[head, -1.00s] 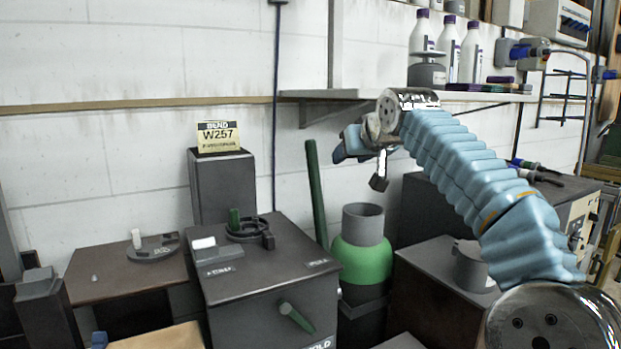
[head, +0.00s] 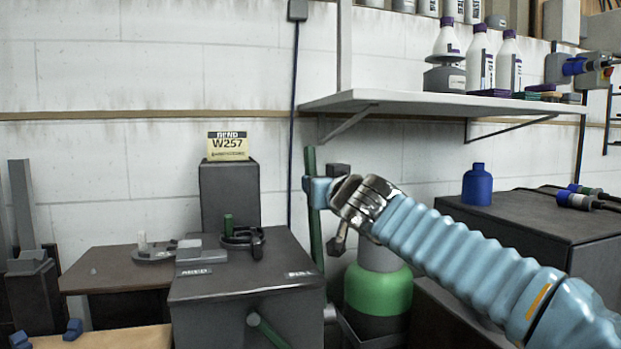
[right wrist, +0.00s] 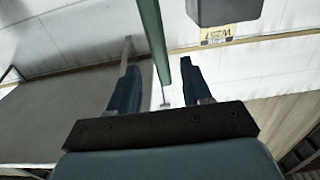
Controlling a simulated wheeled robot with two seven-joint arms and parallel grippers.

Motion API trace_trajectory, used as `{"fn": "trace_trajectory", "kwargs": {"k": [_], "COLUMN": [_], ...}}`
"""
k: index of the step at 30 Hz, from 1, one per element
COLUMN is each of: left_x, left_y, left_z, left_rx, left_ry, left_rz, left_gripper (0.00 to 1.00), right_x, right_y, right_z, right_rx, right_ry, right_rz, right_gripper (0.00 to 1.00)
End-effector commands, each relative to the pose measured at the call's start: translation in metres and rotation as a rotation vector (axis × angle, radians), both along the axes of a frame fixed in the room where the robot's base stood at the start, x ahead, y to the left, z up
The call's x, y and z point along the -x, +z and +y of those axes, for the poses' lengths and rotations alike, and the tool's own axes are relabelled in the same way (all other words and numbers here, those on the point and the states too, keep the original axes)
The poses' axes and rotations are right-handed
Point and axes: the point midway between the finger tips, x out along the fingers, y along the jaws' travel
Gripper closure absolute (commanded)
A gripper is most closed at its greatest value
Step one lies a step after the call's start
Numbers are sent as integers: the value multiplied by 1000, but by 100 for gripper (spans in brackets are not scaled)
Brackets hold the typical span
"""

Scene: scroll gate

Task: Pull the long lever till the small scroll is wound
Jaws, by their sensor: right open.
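The long green lever (head: 313,215) stands nearly upright behind the dark machine box (head: 245,290). My right gripper (head: 318,192) is at its upper part in the head view. In the right wrist view the lever (right wrist: 152,42) passes between the two blue fingers of the open right gripper (right wrist: 160,88), closer to the right finger. I cannot tell whether either finger touches it. A black curved piece (head: 243,239) with a short green peg (head: 228,222) lies on the box top. I cannot tell how far any scroll is wound. My left gripper is out of view.
A grey shelf (head: 400,103) with bottles is above my right arm. A green-banded cylinder (head: 378,290) stands right of the lever. A dark block with a W257 sign (head: 228,147) stands behind the box. A short green handle (head: 268,330) projects from the box front.

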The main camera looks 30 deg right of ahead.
Motion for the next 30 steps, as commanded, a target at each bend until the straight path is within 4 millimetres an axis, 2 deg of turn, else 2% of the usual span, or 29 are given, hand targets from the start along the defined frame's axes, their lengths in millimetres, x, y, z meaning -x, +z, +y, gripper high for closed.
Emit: {"fn": "trace_trajectory", "kwargs": {"k": [3,9,15,23,30], "left_x": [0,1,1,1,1], "left_y": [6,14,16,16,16], "left_z": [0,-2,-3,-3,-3], "left_rx": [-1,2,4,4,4], "left_ry": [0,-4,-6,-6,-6], "left_rz": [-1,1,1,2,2], "left_gripper": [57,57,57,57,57], "right_x": [-29,-62,-75,-76,-76], "right_y": [1,2,1,0,0], "right_z": [-7,-15,-19,-19,-18], "right_rx": [-3,-1,0,0,0], "right_ry": [0,1,-1,-1,-1], "right_rz": [2,1,0,0,0], "right_gripper": [51,51,51,51,88]}}
